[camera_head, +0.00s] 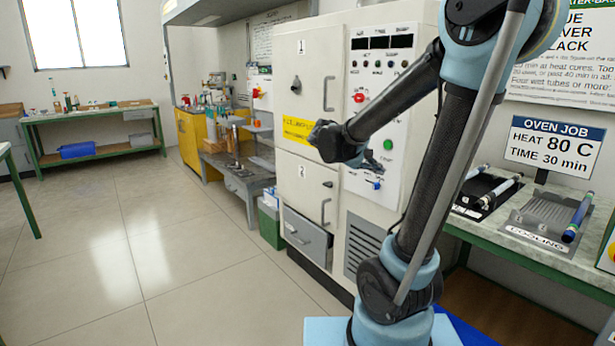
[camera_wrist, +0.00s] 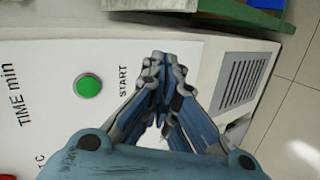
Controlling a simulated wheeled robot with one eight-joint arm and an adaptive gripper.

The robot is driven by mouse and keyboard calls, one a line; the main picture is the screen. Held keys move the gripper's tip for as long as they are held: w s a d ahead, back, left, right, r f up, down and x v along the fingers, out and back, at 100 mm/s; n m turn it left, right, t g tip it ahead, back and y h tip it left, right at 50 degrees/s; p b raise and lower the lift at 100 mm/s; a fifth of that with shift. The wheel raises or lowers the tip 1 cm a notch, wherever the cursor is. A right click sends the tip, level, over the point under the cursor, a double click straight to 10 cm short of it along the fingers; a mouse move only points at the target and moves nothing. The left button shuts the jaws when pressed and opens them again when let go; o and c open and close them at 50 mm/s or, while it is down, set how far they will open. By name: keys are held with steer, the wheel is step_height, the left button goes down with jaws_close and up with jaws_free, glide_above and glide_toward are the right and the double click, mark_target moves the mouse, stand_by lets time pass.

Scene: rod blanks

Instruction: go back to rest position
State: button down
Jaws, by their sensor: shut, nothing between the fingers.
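My gripper shows in the wrist view (camera_wrist: 163,64) with its two fingers closed together at the tips and nothing between them. It is in front of the oven's control panel (camera_wrist: 60,55), close to the green START button (camera_wrist: 88,86), and appears apart from it. In the head view my arm bends over toward the oven front. The dark gripper parts there (camera_head: 374,163) are small, below the green button (camera_head: 388,144), and their fingertips are hard to make out.
The oven (camera_head: 310,60) has doors 1 and 2 shut and a lower drawer (camera_head: 307,236) standing out. At right, a bench holds a black rack (camera_head: 484,190) and a grey cooling rack (camera_head: 545,215) with rods. A sign (camera_head: 553,148) stands behind. The floor (camera_head: 130,250) at left is clear.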

steer(key=s+d+f+m+g+y, duration=0.1)
steer(key=s+f+y, duration=0.1)
steer(key=s+f, duration=0.35)
steer(key=s+d+f+m+g+y, duration=0.1)
steer(key=s+f+y, duration=0.1)
steer(key=s, duration=0.6)
steer(key=s+a+f+m+y, duration=0.1)
steer(key=s+a+f+y, duration=0.2)
steer(key=s+f, duration=0.1)
steer(key=s+a+f+m+g+y, duration=0.1)
steer(key=s+a+f+m+y, duration=0.1)
steer(key=s, duration=0.5)
steer(key=shift+s+a+f+y, duration=0.25)
steer(key=shift+a+f+y, duration=0.25)
steer(key=shift+f, duration=0.65)
steer(key=shift+d, duration=0.1)
